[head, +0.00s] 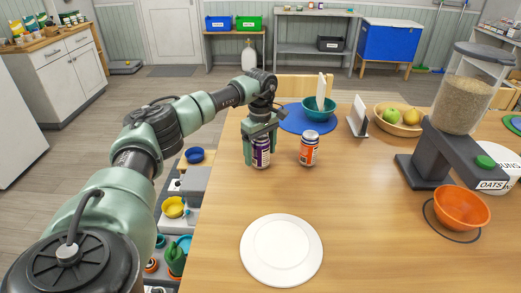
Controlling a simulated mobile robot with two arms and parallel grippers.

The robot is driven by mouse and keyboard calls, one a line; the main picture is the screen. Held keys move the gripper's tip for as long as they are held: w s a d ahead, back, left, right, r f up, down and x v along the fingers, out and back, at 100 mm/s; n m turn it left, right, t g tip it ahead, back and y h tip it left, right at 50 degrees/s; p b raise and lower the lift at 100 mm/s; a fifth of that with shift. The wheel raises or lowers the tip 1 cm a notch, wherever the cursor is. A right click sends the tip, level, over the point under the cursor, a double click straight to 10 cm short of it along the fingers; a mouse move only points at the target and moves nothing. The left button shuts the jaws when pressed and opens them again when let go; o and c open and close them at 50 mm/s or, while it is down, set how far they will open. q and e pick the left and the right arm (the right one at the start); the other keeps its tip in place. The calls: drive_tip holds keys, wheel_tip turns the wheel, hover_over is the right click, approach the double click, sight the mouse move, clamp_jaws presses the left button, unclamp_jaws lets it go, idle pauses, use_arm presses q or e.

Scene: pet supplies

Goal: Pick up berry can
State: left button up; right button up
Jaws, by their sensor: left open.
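A purple can (261,153) with a pale lid stands upright on the wooden table (360,220), near its left edge. It looks like the berry can, though its label is too small to read. My left gripper (260,147) points down over it, with one finger on each side. The gripper is open, and I cannot tell whether the fingers touch the can. They hide part of its top and sides. An orange can (309,149) with a white top stands just to the right, apart from the gripper. My right gripper is not in view.
A white plate (281,250) lies in front. A teal bowl (319,109) on a blue mat (293,121), a small stand (358,118) and a fruit bowl (386,123) are behind. A dispenser (428,142) and an orange bowl (462,207) stand right. The table's middle is clear.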

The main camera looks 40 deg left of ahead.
use_arm(q)
clamp_jaws()
idle(0.3)
